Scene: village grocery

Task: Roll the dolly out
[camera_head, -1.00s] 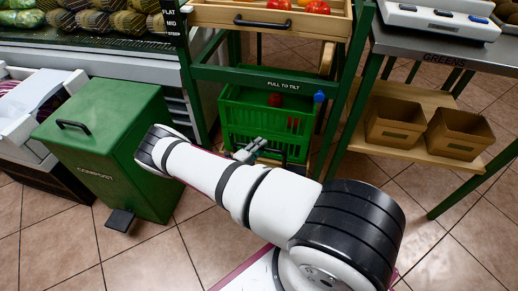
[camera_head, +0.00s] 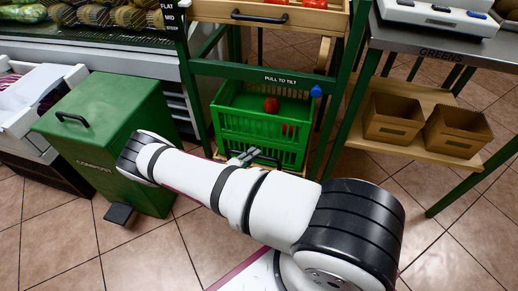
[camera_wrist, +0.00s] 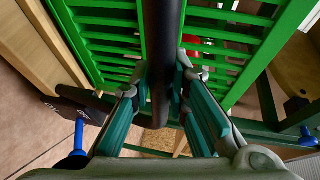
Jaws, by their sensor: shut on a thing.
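The dolly is a low board under a green crate (camera_head: 245,122), at the foot of the green stand, and the crate hides most of it. A speckled board shows below the crate in the wrist view (camera_wrist: 165,142). My gripper (camera_head: 243,157) is at the crate's front, low down. In the wrist view my gripper (camera_wrist: 163,100) has its teal pads closed on both sides of a black bar handle (camera_wrist: 163,45). The handle runs in front of the crate's green slats (camera_wrist: 110,45). Red round items (camera_head: 271,105) lie inside the crate.
A green compost bin (camera_head: 105,135) with a pedal (camera_head: 119,214) stands left of my arm. The green stand (camera_head: 195,100) frames the crate. A table with cardboard boxes (camera_head: 393,118) on its lower shelf is at right. Tiled floor (camera_head: 150,255) is open in front.

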